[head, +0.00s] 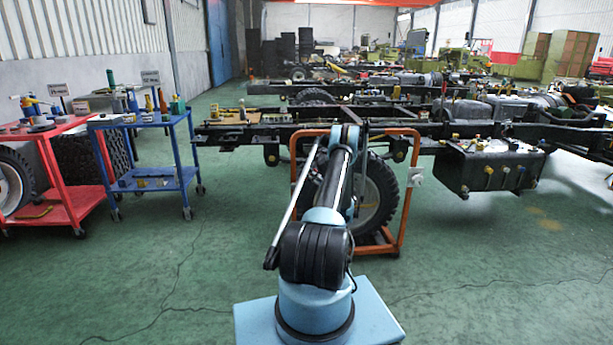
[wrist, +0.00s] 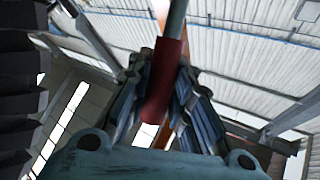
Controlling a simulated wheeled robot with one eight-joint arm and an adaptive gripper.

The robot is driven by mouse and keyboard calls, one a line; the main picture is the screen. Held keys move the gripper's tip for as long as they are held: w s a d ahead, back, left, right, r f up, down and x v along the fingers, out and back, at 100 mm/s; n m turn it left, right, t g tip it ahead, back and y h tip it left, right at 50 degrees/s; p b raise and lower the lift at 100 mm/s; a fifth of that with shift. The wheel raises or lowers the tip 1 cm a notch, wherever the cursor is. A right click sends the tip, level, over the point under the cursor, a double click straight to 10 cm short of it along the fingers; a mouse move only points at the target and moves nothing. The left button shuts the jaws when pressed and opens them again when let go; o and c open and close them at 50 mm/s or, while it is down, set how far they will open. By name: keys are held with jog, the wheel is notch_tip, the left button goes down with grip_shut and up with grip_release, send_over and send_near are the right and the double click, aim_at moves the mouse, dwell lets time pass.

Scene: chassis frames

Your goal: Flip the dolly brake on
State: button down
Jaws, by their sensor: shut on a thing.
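The dolly is an orange frame (head: 408,190) around a black tyre (head: 384,196), standing on the floor beyond my arm in the head view. In the wrist view, a red grip (wrist: 165,82) on a grey rod (wrist: 175,18) lies tilted between the fingers of my gripper (wrist: 160,92). The fingers are closed on this red grip, which looks like the dolly brake lever's handle. In the head view my arm hides the gripper, the lever and part of the tyre. Which way the lever is set cannot be told.
A long black chassis frame (head: 255,132) runs behind the dolly, with a dark tank (head: 490,168) hanging at right. A blue cart (head: 150,182) and a red cart (head: 60,200) with tools stand at left. The green floor between the blue cart and the dolly is clear.

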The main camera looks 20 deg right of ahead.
jog(key=shift+d+f+m+t, duration=0.3)
jog(key=shift+m, duration=0.1)
jog(key=c, duration=1.4)
grip_release()
jog(key=v, duration=0.7)
jog(key=shift+s+d+f, duration=0.1)
jog(key=shift+s+f, duration=0.1)
jog(key=shift+f, duration=0.1)
